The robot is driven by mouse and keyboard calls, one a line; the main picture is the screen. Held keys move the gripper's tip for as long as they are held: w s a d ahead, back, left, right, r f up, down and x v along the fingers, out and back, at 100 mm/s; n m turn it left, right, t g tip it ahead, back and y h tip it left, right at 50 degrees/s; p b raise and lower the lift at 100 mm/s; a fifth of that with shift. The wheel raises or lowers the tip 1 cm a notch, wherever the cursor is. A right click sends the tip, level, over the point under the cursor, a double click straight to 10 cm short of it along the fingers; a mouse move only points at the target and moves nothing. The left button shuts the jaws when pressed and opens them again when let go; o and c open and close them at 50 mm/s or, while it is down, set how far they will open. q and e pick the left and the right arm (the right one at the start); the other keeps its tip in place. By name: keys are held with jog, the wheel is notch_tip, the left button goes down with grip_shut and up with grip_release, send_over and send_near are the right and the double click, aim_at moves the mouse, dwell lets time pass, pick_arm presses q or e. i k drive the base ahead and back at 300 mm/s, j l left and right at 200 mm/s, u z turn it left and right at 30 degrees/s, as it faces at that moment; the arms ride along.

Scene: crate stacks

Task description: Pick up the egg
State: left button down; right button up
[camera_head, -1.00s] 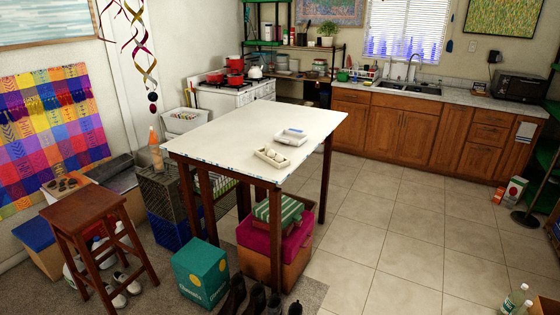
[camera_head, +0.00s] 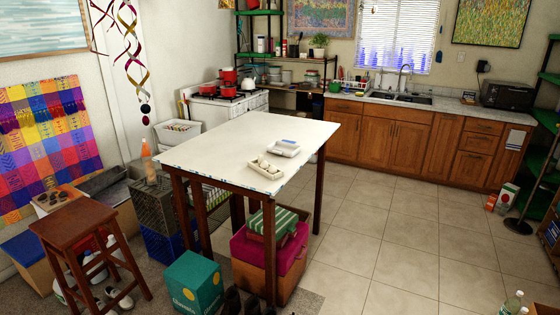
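On the white-topped table (camera_head: 225,140) lies a small open carton (camera_head: 271,173) near its front right edge. Pale round shapes in the carton look like eggs (camera_head: 264,163); they are too small to make out singly. A second pale tray or box (camera_head: 284,148) with a bluish patch lies just behind it. Neither of my grippers shows in the head view.
A wooden stool (camera_head: 78,226) stands at the front left. Crates and a teal box (camera_head: 194,283) are on the floor around the table, with a magenta box (camera_head: 270,249) beneath it. The tiled floor (camera_head: 400,235) to the right is mostly clear.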

aim_at(272, 169)
jog(key=i+l+z, duration=0.6)
jog(key=i+z, duration=0.15)
jog(key=z, duration=0.2)
jog(key=i+l+u, duration=0.1)
jog(key=i, duration=0.35)
jog(key=i+l+u, duration=0.1)
jog(key=i, duration=0.4)
jog(key=i+l+u, duration=0.1)
jog(key=i+l, duration=0.2)
jog(key=i, duration=0.15)
